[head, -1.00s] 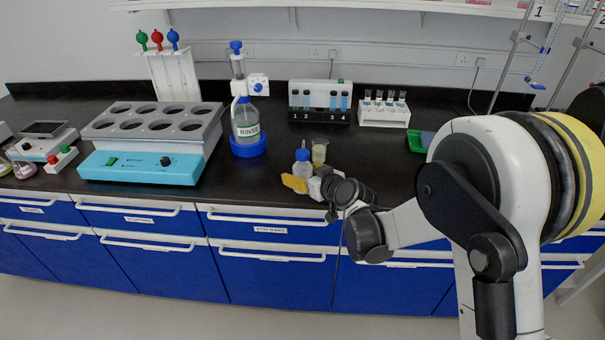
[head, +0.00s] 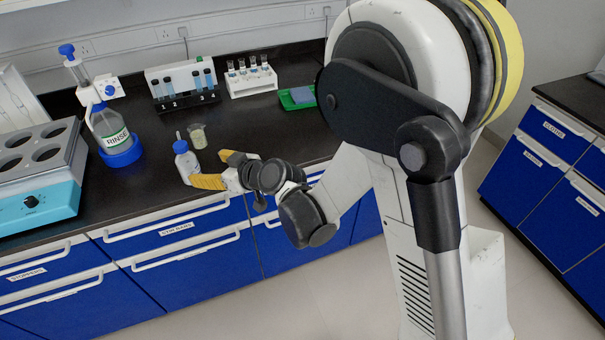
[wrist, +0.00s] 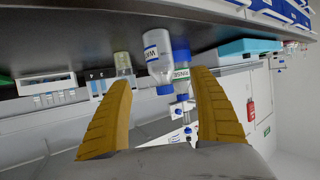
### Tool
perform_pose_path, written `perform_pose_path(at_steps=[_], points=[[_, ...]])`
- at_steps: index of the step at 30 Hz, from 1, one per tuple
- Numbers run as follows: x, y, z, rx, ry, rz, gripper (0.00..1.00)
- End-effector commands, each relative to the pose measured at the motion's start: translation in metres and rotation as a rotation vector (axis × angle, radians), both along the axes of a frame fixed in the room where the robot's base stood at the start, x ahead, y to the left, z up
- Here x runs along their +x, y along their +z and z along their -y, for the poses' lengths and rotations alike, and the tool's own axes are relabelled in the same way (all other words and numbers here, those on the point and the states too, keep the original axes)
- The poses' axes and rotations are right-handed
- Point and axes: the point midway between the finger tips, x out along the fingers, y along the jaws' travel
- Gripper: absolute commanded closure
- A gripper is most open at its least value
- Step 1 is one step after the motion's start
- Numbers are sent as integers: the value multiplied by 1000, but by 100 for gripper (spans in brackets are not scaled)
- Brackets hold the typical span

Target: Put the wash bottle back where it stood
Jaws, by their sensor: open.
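The wash bottle (head: 184,163), small and white with a blue cap, stands upright on the black bench near its front edge. It also shows upside down in the wrist view, with its label (wrist: 152,54) partly readable. My gripper (head: 208,168) is open and empty, just to the right of the bottle and near the bench edge. In the wrist view, its two yellow fingers (wrist: 162,80) are spread wide, with the bottle seen beyond them in the gap. I see no finger closed on the bottle.
A small beaker (head: 198,137) stands just behind the wash bottle. The RINSE bottle (head: 109,129) sits in a blue base to the left, beside a turquoise block unit (head: 40,203). Tube racks (head: 182,85) (head: 250,80) and a green tray (head: 297,97) are behind.

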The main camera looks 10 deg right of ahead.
Motion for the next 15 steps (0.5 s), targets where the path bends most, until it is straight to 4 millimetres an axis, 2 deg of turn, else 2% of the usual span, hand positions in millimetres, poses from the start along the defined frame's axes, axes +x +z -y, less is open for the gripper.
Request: perform_pose_path(at_steps=[4, 7, 11, 15], points=[[-1, 6, 7, -7, -11, -12, 28], [-5, 24, 29, -26, -47, -49, 28], [-23, 55, 79, -69, -134, -133, 28], [-57, 81, 143, -116, -263, -239, 28]])
